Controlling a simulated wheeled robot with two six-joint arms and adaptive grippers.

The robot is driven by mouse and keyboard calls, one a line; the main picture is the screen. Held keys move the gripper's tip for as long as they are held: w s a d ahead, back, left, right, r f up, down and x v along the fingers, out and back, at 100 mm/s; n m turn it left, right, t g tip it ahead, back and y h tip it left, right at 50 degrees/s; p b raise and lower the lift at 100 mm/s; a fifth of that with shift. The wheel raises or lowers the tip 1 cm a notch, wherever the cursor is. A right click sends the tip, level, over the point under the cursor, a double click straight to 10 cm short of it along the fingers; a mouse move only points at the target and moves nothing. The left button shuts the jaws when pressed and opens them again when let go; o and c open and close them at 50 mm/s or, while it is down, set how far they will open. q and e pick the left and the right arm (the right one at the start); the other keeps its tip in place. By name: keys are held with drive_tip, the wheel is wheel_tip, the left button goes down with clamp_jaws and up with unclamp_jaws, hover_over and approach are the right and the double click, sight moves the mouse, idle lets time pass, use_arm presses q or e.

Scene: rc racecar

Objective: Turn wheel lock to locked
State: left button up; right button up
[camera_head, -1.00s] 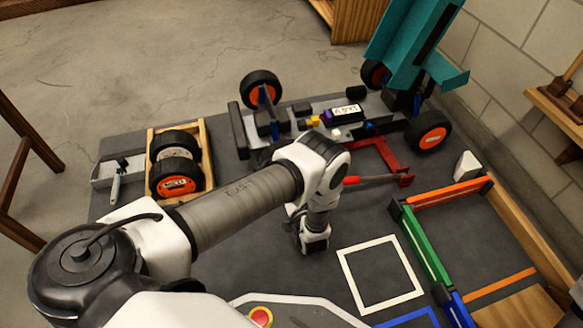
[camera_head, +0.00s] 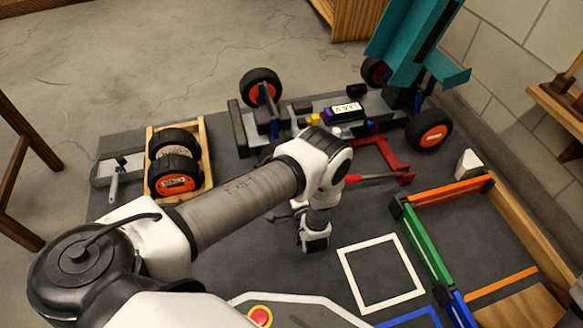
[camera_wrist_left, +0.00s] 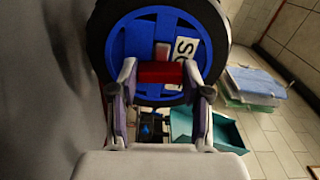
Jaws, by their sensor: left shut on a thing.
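In the left wrist view a black wheel (camera_wrist_left: 97,45) with a blue hub (camera_wrist_left: 135,38) fills the upper middle. A red block (camera_wrist_left: 160,72), which looks like the wheel lock, lies across the hub's lower part. My left gripper (camera_wrist_left: 160,78) is shut on this red block, one finger at each end. A white label (camera_wrist_left: 186,47) with dark letters sits on the hub. In the head view the racecar chassis (camera_head: 375,128) stands behind my left arm. My arm hides the held block there, and the fingertips cannot be made out.
A wooden rack (camera_head: 206,155) with spare wheels and a grey tray (camera_head: 103,174) lie on the left of the mat. A red-handled tool (camera_head: 375,177) lies right of my wrist. A white square outline (camera_head: 348,270) and coloured rails (camera_head: 428,243) are at right.

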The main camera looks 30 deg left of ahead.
use_arm(q)
drive_tip(key=shift+m, duration=0.7)
drive_tip(key=o, duration=1.2)
drive_tip(key=shift+c, duration=0.2)
drive_tip(key=v, duration=1.2)
drive_tip(key=shift+w, duration=0.1)
